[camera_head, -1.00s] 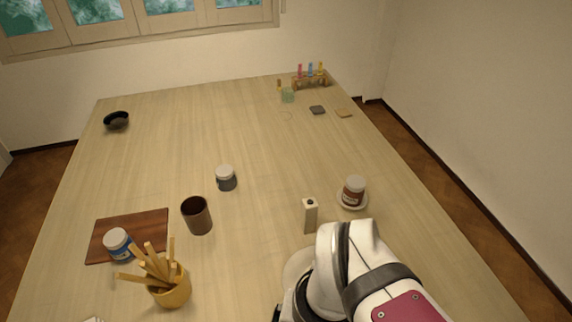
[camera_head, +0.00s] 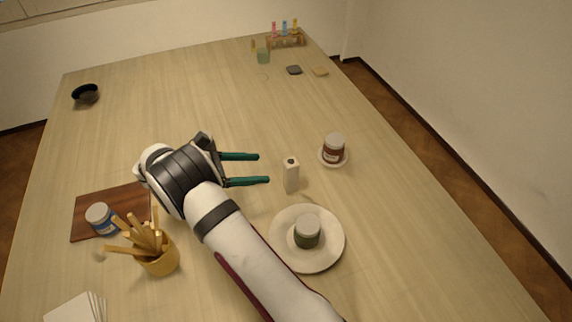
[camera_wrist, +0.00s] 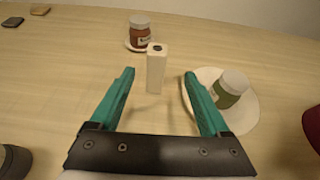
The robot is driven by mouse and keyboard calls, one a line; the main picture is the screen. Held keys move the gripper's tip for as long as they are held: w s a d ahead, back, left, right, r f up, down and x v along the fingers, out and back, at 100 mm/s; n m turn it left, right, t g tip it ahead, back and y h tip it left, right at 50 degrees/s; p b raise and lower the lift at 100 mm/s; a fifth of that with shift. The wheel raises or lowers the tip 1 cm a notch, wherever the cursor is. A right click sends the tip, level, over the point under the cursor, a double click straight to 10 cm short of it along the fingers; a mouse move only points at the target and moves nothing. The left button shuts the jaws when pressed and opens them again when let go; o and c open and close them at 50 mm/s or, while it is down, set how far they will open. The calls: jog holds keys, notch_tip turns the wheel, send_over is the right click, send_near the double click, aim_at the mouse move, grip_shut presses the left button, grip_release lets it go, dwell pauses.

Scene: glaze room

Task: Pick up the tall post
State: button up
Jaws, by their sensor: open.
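The tall post (camera_head: 291,176) is a cream, narrow upright block with a dark spot on its top. It stands on the table in the middle of the head view. In the wrist view the post (camera_wrist: 156,70) stands upright just beyond the fingertips, roughly centred between them. My gripper (camera_head: 264,169) has teal fingers and is open and empty, to the left of the post with its fingers pointing right toward it. In the wrist view my gripper (camera_wrist: 160,73) shows a clear gap between the fingers.
A plate (camera_head: 328,256) with a green-labelled jar (camera_head: 307,232) is in front of the post. A brown jar (camera_head: 333,149) on a saucer (camera_head: 346,160) stands behind right. A pencil cup (camera_head: 160,262), blue jar (camera_head: 101,218) and brown board (camera_head: 85,205) are at left.

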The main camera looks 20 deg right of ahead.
aim_at(291, 176)
jog(key=x, duration=1.4)
jog(key=shift+w, duration=0.3)
grip_shut()
